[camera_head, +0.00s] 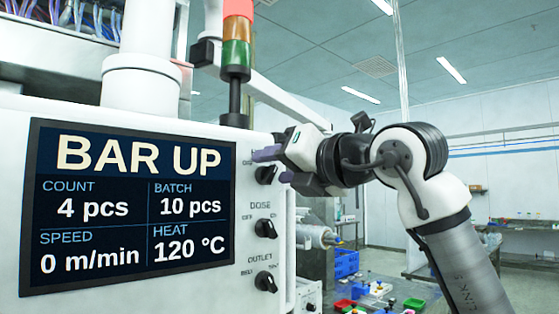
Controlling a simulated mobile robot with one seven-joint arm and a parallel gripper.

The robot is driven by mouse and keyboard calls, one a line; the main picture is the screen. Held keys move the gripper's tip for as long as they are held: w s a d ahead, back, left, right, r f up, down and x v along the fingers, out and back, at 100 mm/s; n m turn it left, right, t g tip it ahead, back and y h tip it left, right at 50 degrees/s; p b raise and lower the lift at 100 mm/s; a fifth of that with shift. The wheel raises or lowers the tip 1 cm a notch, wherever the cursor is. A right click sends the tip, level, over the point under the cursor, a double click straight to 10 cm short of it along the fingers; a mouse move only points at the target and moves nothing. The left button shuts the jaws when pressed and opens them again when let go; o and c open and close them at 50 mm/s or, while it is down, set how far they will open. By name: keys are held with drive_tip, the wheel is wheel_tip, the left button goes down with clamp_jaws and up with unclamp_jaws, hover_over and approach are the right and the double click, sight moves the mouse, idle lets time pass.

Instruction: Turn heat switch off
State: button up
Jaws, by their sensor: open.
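The machine's side panel carries a column of black rotary knobs. The top knob (265,174) sits just below and behind my gripper's fingers, and its label cannot be read, so I cannot tell whether it is the heat switch. Below it are the knob under "DOSE" (265,228) and the knob under "OUTLET" (265,281). My gripper (270,165) is open, with purple fingers pointing left at the top knob. Whether a finger touches the knob cannot be told. The display (133,205) reads "BAR UP" and heat 120 °C.
A red, orange and green signal tower (236,55) stands on the machine above the knobs. My arm reaches in from the right. A blue bin (346,263) and small coloured trays lie on a lower surface behind. A bench (520,224) is at the far right.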

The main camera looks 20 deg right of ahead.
drive_tip(key=shift+c, duration=0.4)
drive_tip(key=c, duration=0.9)
drive_tip(key=shift+n, duration=0.3)
drive_tip(key=n, duration=0.5)
drive_tip(key=shift+s+a+r+n+b, duration=0.1)
drive_tip(key=shift+a+n+b, duration=0.2)
drive_tip(key=shift+a, duration=0.05)
drive_tip(key=n, duration=0.5)
drive_tip(key=shift+s+a+n, duration=0.1)
drive_tip(key=shift+a+n, duration=0.2)
drive_tip(key=shift+a, duration=0.05)
drive_tip(key=o, duration=1)
